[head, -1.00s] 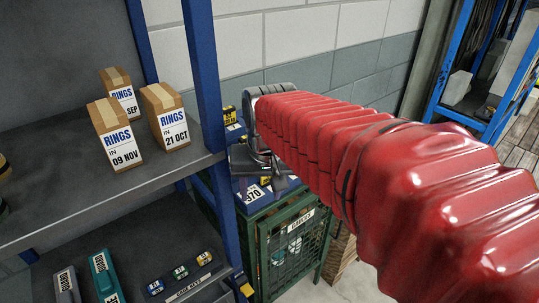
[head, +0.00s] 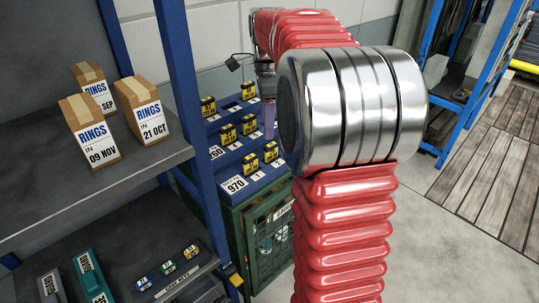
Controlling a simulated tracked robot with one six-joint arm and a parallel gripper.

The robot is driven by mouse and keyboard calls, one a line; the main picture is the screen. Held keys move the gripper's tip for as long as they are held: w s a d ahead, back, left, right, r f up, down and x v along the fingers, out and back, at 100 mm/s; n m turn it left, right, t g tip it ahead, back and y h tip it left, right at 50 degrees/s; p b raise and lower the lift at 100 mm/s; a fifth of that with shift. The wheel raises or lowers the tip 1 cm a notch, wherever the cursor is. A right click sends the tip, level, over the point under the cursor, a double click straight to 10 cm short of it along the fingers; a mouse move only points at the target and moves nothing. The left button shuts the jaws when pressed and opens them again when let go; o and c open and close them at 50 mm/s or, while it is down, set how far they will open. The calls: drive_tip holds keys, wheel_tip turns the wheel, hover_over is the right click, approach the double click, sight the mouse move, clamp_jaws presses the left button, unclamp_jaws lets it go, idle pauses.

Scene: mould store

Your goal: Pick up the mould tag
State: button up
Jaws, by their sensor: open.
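Several yellow-and-black tags stand in the blue stepped rack (head: 262,181) on the green mesh cabinet; they look like mould tags. One tag (head: 250,162) and another tag (head: 271,151) are in the front row by the 970 label. A tag (head: 228,134) and a tag (head: 249,124) stand in the middle row, and a tag (head: 208,106) and a tag (head: 248,90) at the back. I cannot tell which is the one named. My gripper (head: 268,122) is open, pointing down over the rack's right side, partly hidden by my silver arm joint. Nothing shows held in it.
A blue-posted shelf (head: 60,208) at left holds boxes marked RINGS (head: 90,132), with small coloured tags (head: 168,268) and a teal case (head: 92,280) below. The green mesh cabinet (head: 268,245) stands beneath the rack. Another blue rack (head: 440,125) stands at right; floor there is clear.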

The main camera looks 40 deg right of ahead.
sight(271, 144)
drive_tip(key=r+m, duration=0.1)
drive_tip(key=m, duration=0.2)
drive_tip(key=r+m, duration=0.1)
drive_tip(key=m, duration=0.3)
drive_tip(key=r+m, duration=0.2)
drive_tip(key=m, duration=0.2)
drive_tip(key=shift+w+d+g, duration=0.1)
drive_tip(key=shift+d+g, duration=0.2)
drive_tip(key=shift+d, duration=0.1)
drive_tip(key=shift+f, duration=0.1)
drive_tip(key=shift+f, duration=4.25)
drive_tip(key=shift+s+d+f, duration=0.1)
drive_tip(key=shift+s+f, duration=0.05)
drive_tip(key=shift+f, duration=1.15)
drive_tip(key=shift+s+d+f, duration=0.1)
drive_tip(key=shift+f, duration=1.2)
drive_tip(key=shift+c, duration=0.4)
